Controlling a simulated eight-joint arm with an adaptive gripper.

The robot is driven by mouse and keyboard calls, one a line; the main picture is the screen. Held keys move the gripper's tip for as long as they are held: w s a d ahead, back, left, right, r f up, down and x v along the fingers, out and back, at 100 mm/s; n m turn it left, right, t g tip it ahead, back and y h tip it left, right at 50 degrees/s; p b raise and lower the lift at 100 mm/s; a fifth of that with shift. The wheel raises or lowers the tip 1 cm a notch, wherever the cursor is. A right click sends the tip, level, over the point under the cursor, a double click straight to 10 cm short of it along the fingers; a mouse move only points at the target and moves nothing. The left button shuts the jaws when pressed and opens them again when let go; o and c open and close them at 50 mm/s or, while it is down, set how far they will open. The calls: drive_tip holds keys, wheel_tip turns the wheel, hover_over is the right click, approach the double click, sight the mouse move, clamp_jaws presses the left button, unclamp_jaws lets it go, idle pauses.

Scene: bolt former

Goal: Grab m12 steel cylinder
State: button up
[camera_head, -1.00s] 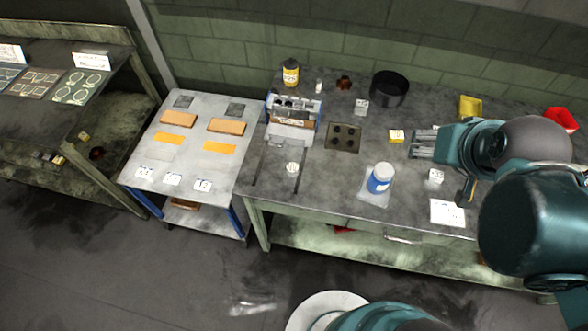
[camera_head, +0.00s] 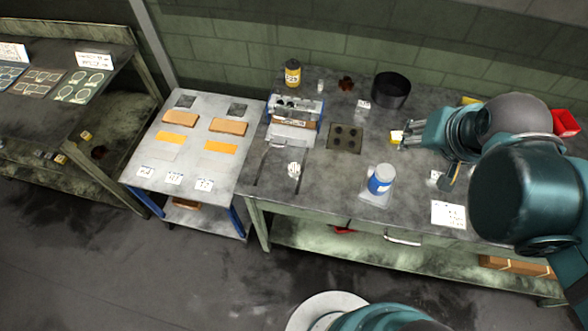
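I cannot make out an M12 steel cylinder for certain; the parts are too small to read. My gripper (camera_head: 404,136) is over the workbench (camera_head: 330,180), pointing left, with its fingers apart and nothing visible between them. Its tips are close to a small yellow box (camera_head: 396,137) and overlap it in the picture; I cannot tell whether they touch. A dark block with round holes (camera_head: 345,138) lies to the left of the gripper. A small round white part (camera_head: 294,169) sits nearer the bench's front left.
A metal machine (camera_head: 293,120) stands at the bench's left end. A blue-and-white jar (camera_head: 381,179), a black round pan (camera_head: 391,90), a yellow bottle (camera_head: 292,73) and a red bin (camera_head: 565,122) are on the bench. A cart (camera_head: 196,150) with orange blocks stands left.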

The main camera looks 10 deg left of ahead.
drive_tip(key=w+a+f+m+g, duration=0.2)
drive_tip(key=w+a+f+m, duration=0.15)
drive_tip(key=a, duration=0.45)
drive_tip(key=m+g+p, duration=0.1)
drive_tip(key=m+g, duration=0.3)
drive_tip(key=m, duration=0.5)
approach(293, 168)
drive_tip(key=shift+w+d+f+n, duration=0.25)
drive_tip(key=shift+w+d+f, duration=0.05)
drive_tip(key=shift+w, duration=0.1)
drive_tip(key=shift+s+a+f, duration=0.15)
drive_tip(key=shift+a+f, duration=0.25)
drive_tip(key=shift+f, duration=0.1)
drive_tip(key=shift+f, duration=0.15)
drive_tip(key=shift+f, duration=1.15)
drive_tip(key=shift+f+b, duration=0.35)
drive_tip(key=shift+f, duration=2.25)
drive_tip(key=shift+c, duration=0.5)
